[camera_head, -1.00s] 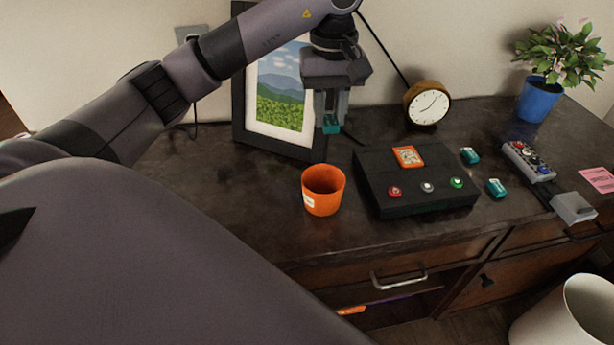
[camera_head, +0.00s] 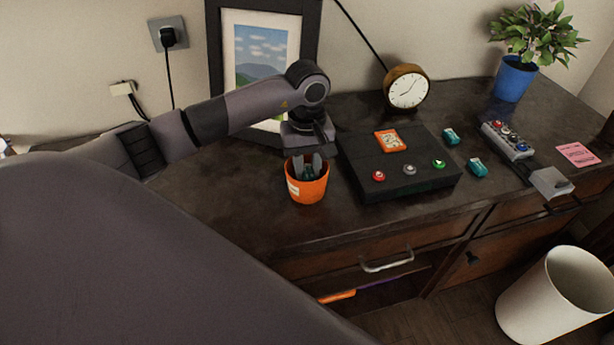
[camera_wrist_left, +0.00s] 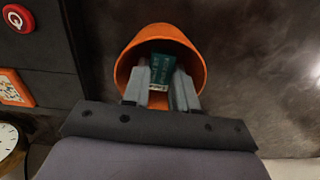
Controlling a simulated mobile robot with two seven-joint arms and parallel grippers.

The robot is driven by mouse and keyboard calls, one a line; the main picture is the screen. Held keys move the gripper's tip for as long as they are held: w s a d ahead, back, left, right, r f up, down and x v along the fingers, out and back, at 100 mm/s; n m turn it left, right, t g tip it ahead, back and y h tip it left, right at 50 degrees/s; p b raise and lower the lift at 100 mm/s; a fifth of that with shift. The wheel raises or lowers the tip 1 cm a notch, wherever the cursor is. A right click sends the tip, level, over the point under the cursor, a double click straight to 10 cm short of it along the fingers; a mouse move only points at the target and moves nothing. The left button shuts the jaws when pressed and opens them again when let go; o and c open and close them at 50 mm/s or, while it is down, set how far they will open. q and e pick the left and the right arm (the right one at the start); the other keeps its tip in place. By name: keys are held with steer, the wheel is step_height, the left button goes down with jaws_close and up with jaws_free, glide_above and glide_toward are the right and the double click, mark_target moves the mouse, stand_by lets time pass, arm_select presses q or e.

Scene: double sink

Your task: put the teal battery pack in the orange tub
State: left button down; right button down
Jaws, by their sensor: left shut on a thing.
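The orange tub (camera_head: 307,190) stands upright on the dark desk, left of the black box. My left gripper (camera_head: 307,172) points down with its fingertips inside the tub's mouth. It is shut on a teal battery pack (camera_wrist_left: 162,70), which shows between the fingers in the left wrist view, inside the rim of the tub (camera_wrist_left: 190,48). In the head view the pack is mostly hidden by the fingers and the tub wall. I cannot tell whether the pack touches the tub's bottom. Two other teal packs (camera_head: 451,136) (camera_head: 477,167) lie on the desk right of the black box. My right gripper is not in view.
The black box (camera_head: 400,165) with coloured buttons and an orange label is close to the tub's right. A picture frame (camera_head: 214,60) and a clock (camera_head: 407,90) stand behind. A power strip (camera_head: 505,140) lies at right. The desk front left of the drawer handle is clear.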

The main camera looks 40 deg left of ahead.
mark_target(307, 171)
arm_select(q)
steer(key=shift+f, duration=1.9)
steer(key=shift+f, duration=0.15)
steer(key=c, duration=1.2)
jaws_free()
steer(key=shift+o, duration=0.2)
steer(key=shift+r, duration=0.3)
step_height(307, 171, up, 12)
steer(key=shift+f+b, duration=0.1)
steer(key=shift+b, duration=0.2)
